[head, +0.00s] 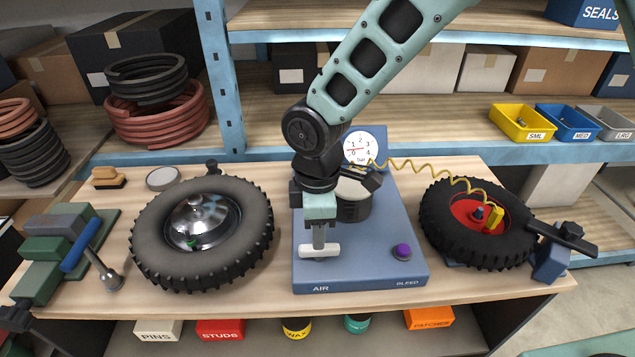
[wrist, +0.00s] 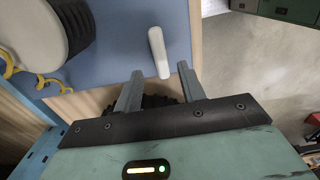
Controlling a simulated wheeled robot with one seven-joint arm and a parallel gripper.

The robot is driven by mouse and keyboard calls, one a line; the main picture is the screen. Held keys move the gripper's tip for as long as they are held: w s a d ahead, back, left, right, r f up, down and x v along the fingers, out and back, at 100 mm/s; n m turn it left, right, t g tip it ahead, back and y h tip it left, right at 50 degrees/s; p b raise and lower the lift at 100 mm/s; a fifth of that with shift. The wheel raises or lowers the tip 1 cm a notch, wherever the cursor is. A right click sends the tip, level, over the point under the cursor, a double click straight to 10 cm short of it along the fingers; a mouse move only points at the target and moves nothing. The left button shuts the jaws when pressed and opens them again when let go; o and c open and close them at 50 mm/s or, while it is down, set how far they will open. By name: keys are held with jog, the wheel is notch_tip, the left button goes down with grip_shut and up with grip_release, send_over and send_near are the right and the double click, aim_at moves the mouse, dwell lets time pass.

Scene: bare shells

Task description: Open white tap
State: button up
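The white tap (head: 319,250) is a bar handle at the front left of the blue panel (head: 350,270), above the word AIR. It lies crosswise in the head view. In the wrist view the tap handle (wrist: 158,50) shows whole, its near end in line with the gap between my fingertips. My gripper (head: 319,240) points down at the tap from above. In the wrist view my gripper (wrist: 160,74) is open, with one finger on each side of the handle's near end. There is no clear contact. The tap's base is hidden.
A dial gauge (head: 361,148) stands at the panel's back. A purple bleed button (head: 402,252) is at its front right. A tyre (head: 150,255) lies left of the panel. A second wheel (head: 480,255) with a yellow coiled hose (head: 425,168) lies right.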

notch_tip(320, 180, up, 13)
jog(key=b, duration=0.1)
jog(key=shift+f+b, duration=0.15)
jog(key=shift+b, duration=0.25)
jog(key=s+d+f+m+b, duration=0.1)
jog(key=s+d+f+m, duration=0.3)
jog(key=s, duration=0.5)
jog(key=s+d+f+m+b, duration=0.2)
jog(key=s+d+f+m, duration=0.2)
jog(key=s, duration=0.5)
jog(key=shift+d+m+y, duration=0.3)
jog(key=shift+d+m, duration=0.7)
jog(key=shift+d, duration=0.15)
